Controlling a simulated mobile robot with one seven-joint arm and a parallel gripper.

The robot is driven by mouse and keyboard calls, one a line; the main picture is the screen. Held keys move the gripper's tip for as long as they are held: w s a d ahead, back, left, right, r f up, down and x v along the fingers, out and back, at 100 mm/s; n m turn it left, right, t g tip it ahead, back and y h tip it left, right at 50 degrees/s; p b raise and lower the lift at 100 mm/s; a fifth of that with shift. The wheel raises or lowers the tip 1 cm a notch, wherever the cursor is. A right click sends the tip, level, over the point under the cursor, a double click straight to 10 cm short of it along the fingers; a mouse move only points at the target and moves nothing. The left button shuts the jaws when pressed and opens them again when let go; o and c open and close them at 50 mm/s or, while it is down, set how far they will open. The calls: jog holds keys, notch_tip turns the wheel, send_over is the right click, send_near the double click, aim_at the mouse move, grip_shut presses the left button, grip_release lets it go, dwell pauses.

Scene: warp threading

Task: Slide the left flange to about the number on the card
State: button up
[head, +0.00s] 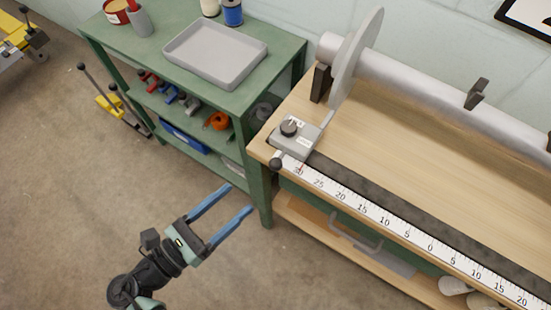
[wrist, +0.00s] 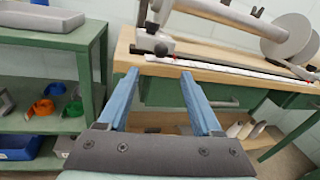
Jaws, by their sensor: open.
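The left flange (head: 357,58) is a thin grey disc standing upright around a grey roller (head: 430,88) at its left end. A grey slide block (head: 295,138) with a black knob and a ball-ended lever sits below it, joined by a thin arm, near the 30 at the left end of the white scale (head: 400,232). The block also shows in the wrist view (wrist: 152,42). My gripper (head: 239,198) is open and empty, in front of the bench's left end and apart from the block; its blue fingers show in the wrist view (wrist: 160,72). No readable number card shows.
A green shelf unit (head: 285,75) with a grey tray (head: 215,52) stands left of the wooden bench (head: 400,140). Another disc (wrist: 287,38) stands at the roller's far right in the wrist view. A dark-framed sheet (head: 528,14) is cut off. Floor before the bench is clear.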

aim_at(271, 169)
jog(key=shift+n+t, duration=0.3)
jog(key=shift+n, duration=0.1)
jog(key=x, duration=1.2)
jog(key=shift+d+r, duration=0.1)
jog(key=shift+d, duration=0.1)
jog(key=shift+c, duration=0.2)
grip_shut()
dwell(0.5)
